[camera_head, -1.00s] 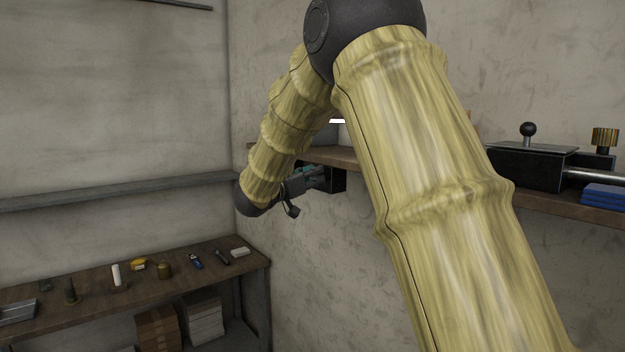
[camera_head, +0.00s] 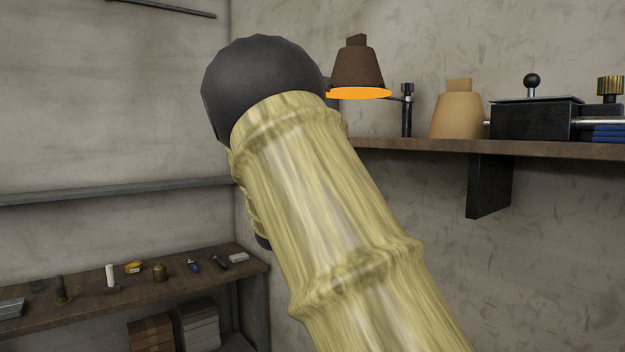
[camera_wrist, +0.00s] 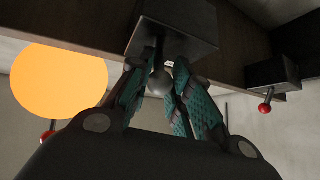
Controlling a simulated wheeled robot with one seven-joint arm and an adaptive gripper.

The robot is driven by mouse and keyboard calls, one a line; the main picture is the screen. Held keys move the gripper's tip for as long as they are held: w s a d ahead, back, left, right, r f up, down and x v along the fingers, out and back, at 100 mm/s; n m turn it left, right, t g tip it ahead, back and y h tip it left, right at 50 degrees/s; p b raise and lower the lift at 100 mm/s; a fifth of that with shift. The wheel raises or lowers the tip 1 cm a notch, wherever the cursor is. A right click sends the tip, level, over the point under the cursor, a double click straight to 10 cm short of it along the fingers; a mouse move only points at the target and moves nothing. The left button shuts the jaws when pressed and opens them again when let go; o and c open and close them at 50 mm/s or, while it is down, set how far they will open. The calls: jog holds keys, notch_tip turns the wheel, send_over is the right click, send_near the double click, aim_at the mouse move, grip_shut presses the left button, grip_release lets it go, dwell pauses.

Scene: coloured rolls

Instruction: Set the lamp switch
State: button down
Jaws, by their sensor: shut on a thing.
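The lamp (camera_head: 358,68) has a dark brown shade and hangs over the shelf; its underside glows orange. In the wrist view its glowing disc (camera_wrist: 62,80) is at the left. A dark switch box (camera_wrist: 178,32) is fixed under the shelf, with a short stem ending in a grey ball (camera_wrist: 159,83). My gripper (camera_wrist: 165,76) has teal-padded fingers on both sides of this ball and is shut on it. In the head view my own arm hides the gripper and the switch.
A second box (camera_wrist: 274,74) with a red ball lever (camera_wrist: 265,107) is at the right; another red ball (camera_wrist: 48,135) shows lower left. The shelf (camera_head: 430,148) carries a tan cone-shaped object (camera_head: 458,114) and a black box (camera_head: 535,118). A lower bench (camera_head: 140,282) holds small items.

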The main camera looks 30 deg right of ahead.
jog(key=shift+f+n+t+h+b, duration=0.3)
jog(key=shift+f+n+t+b, duration=0.3)
jog(key=shift+b, duration=0.4)
jog(key=shift+d+r+t+b, duration=0.1)
jog(key=shift+r+t+b, duration=0.1)
jog(key=shift+t+b, duration=0.25)
jog(key=c, duration=1.3)
grip_release()
jog(key=shift+o, duration=0.2)
jog(key=v, duration=1.2)
